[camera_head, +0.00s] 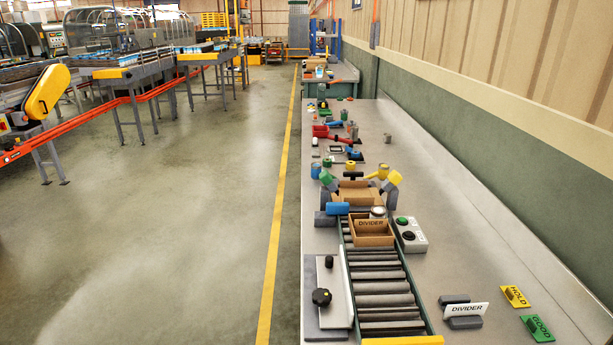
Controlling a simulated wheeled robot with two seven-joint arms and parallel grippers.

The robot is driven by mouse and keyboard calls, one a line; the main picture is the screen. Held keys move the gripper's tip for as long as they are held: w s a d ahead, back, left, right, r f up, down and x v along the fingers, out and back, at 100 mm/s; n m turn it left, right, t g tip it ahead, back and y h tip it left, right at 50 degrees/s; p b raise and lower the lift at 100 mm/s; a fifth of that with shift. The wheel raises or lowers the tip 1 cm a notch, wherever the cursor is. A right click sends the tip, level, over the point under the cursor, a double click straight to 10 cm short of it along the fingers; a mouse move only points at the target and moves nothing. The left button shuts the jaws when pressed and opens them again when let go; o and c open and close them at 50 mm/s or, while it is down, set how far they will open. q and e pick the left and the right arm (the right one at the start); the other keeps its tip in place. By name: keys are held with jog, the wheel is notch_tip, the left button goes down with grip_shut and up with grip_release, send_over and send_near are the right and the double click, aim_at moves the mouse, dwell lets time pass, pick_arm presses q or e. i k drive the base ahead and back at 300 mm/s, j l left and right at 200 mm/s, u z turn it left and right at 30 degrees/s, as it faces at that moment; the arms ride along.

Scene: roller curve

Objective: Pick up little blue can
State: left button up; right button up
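Several small blue things show in the head view, and I cannot tell for certain which one is the little blue can. Neither of my grippers shows in this view.
The long grey bench (470,220) runs along the right wall. The roller conveyor (380,285) and box (373,240) fill its near left part. A button box (410,233), a divider sign (465,311) and yellow and green signs lie to the right. Floor on the left is open.

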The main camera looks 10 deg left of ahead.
aim_at(316, 167)
jog(key=i+j+z, duration=0.1)
jog(key=j+z, duration=0.25)
jog(key=j, duration=0.7)
jog(key=j+z, duration=0.35)
jog(key=j, duration=0.65)
